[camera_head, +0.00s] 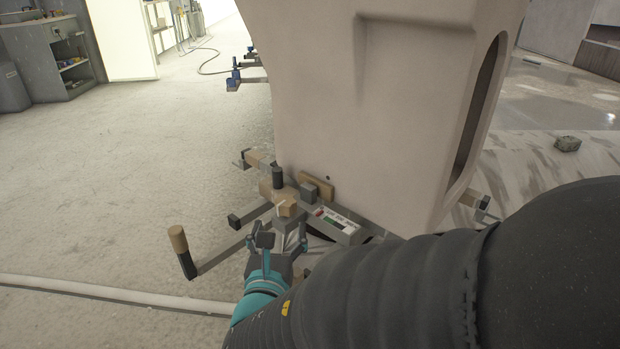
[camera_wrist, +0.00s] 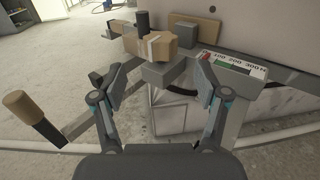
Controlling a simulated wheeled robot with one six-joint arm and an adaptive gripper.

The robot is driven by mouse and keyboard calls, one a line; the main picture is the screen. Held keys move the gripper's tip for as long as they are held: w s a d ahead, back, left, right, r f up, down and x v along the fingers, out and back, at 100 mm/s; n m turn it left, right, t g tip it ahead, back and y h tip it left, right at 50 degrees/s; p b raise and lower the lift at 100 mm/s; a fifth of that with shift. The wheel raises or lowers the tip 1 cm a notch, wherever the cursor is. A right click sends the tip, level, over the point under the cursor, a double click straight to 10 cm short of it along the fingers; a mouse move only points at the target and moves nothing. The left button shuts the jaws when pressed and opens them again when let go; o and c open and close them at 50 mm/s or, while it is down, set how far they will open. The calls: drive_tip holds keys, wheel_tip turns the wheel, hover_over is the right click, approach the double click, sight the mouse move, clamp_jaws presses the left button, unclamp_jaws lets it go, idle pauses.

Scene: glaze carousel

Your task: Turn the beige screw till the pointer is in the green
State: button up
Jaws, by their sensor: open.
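A beige, block-like screw head (camera_wrist: 152,44) with a paler face is at the top centre of the wrist view. It also shows in the head view (camera_head: 287,208). A grey block (camera_wrist: 168,73) is just below it. The white scale plate (camera_wrist: 236,64), marked 100 200 300 N, is to its right, with small red and green marks. It also shows in the head view (camera_head: 341,219). I cannot make out the pointer. My gripper (camera_wrist: 166,82) is open and empty, its fingers spread on the near side of the screw head. In the head view my gripper (camera_head: 283,242) is just below it.
A grey arm with an upright beige-topped dark handle (camera_wrist: 15,99) sticks out at left. A large pale moulded body (camera_head: 370,110) stands behind the clamp. A pale rail or hose (camera_head: 110,294) runs along the floor at left. The floor left of the clamp is free.

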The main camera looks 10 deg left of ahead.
sight(284, 212)
drive_tip(key=w, duration=0.8)
drive_tip(key=shift+w+a, duration=0.2)
drive_tip(key=shift+a, duration=0.2)
drive_tip(key=c, duration=1.2)
